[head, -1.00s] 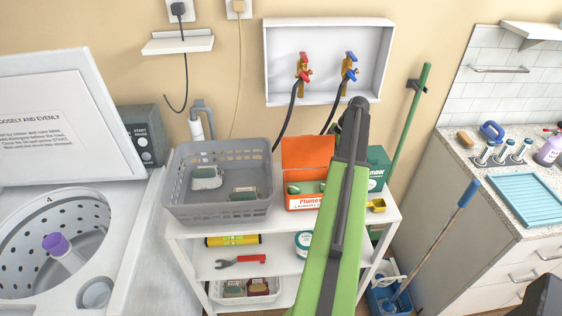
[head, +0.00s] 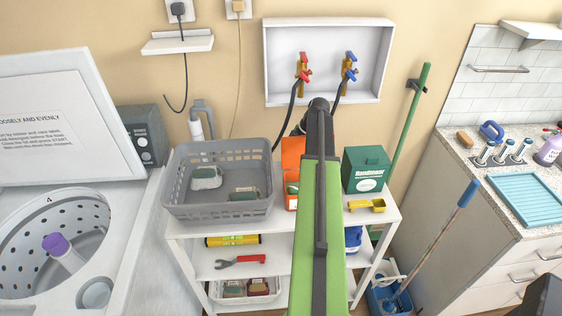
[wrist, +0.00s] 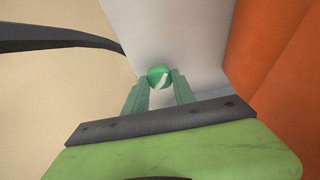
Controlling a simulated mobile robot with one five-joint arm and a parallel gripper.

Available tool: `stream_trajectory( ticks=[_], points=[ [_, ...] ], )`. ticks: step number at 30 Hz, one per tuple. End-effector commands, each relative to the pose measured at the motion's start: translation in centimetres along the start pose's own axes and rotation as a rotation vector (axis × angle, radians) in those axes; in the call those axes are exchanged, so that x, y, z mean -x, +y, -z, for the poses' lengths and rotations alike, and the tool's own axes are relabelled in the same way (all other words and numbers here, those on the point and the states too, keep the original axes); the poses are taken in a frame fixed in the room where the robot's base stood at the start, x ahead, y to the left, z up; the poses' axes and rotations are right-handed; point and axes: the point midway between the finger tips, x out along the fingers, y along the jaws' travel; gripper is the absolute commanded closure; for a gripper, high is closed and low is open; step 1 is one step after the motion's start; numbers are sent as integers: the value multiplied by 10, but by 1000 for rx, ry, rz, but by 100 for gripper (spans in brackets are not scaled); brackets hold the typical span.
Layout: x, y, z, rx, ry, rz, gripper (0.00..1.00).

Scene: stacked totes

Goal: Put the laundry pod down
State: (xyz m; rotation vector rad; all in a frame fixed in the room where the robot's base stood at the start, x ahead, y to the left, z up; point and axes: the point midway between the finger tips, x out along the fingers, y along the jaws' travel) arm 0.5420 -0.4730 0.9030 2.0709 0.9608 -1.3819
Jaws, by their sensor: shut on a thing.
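The laundry pod (wrist: 159,72) is small, green and white. In the wrist view my gripper (wrist: 160,82) is shut on it, its green fingers on either side. A pale surface, seemingly the trolley's white top shelf, lies beyond the pod; I cannot tell whether they touch. The orange pod box (wrist: 276,75) stands to the right in the wrist view. In the head view the orange box (head: 292,155) stands open on the white trolley (head: 180,231), partly covered by my arm. The pod and my fingers are hidden there.
A green Handmoor box (head: 366,171) and a yellow scoop (head: 368,205) are on the right. A black hose (wrist: 60,42) runs near my gripper, against the wall.

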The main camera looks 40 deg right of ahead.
Motion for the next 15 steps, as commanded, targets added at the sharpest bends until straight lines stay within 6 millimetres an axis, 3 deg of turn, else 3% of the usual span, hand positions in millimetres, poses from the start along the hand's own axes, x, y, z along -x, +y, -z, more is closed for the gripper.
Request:
stream_trajectory(
  ticks=[6, 15],
  points=[
    [-18, -1, 36, 3, 0, 0, 100],
    [-22, 0, 31, 1, 0, 0, 100]
  ],
)
